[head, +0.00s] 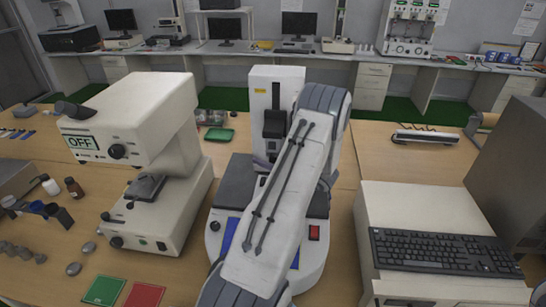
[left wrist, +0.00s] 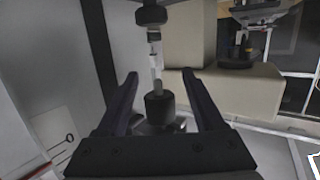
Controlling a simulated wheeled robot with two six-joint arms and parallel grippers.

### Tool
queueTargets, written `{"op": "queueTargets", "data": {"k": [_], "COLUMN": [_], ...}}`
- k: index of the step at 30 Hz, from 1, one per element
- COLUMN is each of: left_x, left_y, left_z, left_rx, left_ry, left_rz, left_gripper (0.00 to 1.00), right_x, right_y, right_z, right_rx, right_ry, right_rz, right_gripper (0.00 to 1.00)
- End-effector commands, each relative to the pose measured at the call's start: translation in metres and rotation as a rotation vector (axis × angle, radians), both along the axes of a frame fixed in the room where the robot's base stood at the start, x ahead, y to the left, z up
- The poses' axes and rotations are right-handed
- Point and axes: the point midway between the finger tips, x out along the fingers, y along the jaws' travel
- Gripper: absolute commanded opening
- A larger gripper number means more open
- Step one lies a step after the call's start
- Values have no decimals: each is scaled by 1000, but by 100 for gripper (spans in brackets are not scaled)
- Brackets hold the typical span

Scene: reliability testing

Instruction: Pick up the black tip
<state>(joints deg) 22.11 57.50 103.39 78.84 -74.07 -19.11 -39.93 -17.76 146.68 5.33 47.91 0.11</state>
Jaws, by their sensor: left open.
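A black cylindrical piece (left wrist: 160,108), which looks like the black tip, shows in the left wrist view with a short grey pin on top. It stands between the fingers of my left gripper (left wrist: 160,75), which is open, with a gap visible on both sides. Above it hangs a pale, thin shaft (left wrist: 155,48) under another black fitting (left wrist: 151,15). In the head view my own arm link covers the middle of a white testing machine (head: 277,82), and hides the gripper and the tip. My right gripper does not show.
A beige tester (head: 140,115) marked OFF stands left of the white machine. Small bottles (head: 73,187), metal pieces, and green (head: 104,291) and red (head: 142,296) plates lie at left. A black keyboard (head: 440,252) is at right. The wooden table (head: 405,165) is partly clear behind it.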

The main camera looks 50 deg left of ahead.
Motion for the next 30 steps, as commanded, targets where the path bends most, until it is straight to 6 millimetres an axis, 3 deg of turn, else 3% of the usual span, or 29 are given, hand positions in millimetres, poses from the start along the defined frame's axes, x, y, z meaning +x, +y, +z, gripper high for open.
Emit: {"op": "queueTargets", "data": {"k": [1,6,16,23,30], "left_x": [0,0,0,0,-30], "left_y": [0,0,-1,-1,-27], "left_z": [0,0,0,-1,-1], "left_rx": [0,0,0,1,-1], "left_ry": [0,0,0,-1,2], "left_rz": [0,0,-1,-1,-3], "left_gripper": [62,0,0,0,0], "right_x": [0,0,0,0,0], "right_y": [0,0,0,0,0], "right_z": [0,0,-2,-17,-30], "right_rx": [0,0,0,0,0], "right_ry": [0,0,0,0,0], "right_rz": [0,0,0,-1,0], "right_gripper": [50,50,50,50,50]}}
